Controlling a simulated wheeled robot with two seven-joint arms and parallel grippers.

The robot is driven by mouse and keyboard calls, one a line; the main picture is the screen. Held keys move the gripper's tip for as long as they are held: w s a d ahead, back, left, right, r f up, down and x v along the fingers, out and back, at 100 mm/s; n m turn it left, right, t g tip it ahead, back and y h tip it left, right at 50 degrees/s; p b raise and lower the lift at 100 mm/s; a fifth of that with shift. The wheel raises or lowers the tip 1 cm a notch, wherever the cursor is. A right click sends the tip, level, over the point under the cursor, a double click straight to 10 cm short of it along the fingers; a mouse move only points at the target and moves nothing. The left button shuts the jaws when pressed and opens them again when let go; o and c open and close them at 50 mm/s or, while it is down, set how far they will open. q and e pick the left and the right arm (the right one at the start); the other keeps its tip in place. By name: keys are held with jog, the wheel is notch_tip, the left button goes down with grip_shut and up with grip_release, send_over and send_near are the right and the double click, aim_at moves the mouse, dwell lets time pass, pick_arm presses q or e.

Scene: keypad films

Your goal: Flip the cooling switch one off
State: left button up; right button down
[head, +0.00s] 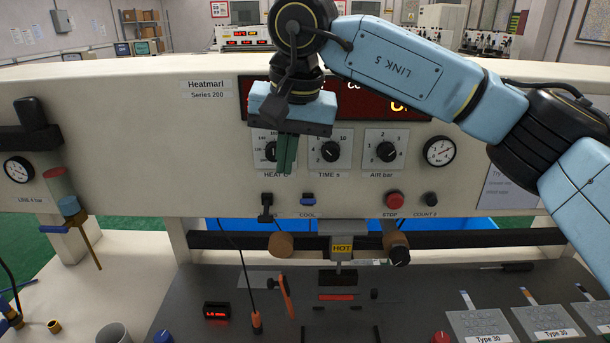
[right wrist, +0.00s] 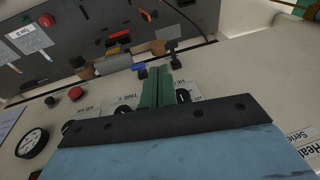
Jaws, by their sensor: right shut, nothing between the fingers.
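The cooling switch (head: 308,199) is a small blue switch above the label COOL on the cream front panel, below the dials. It also shows as a blue spot just beyond the fingers in the right wrist view (right wrist: 138,67). My right gripper (head: 286,170) has its green fingers together and empty. In the head view, they point down in front of the panel, above and a little left of the switch, and partly cover the heat dial (head: 264,150). The fingers also show in the right wrist view (right wrist: 158,74). I cannot tell which way the switch is set. My left gripper is out of view.
A black switch (head: 266,208) sits left of the cooling switch. A red STOP button (head: 394,200) and a black COUNT knob (head: 431,199) are to the right. Below are the HOT head (head: 343,247) and a dark bench (head: 420,290) with films on trays (head: 480,322).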

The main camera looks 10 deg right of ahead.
aim_at(308, 201)
jog(key=shift+t+h, duration=0.4)
jog(key=shift+h, duration=0.5)
jog(key=d+r, duration=0.1)
jog(key=d, duration=0.1)
jog(key=w+d+r, duration=0.1)
jog(key=shift+w+d+r, duration=0.1)
jog(key=shift+d+r, duration=0.25)
jog(key=x, duration=1)
jog(key=shift+p, duration=0.35)
jog(key=shift+a, duration=0.1)
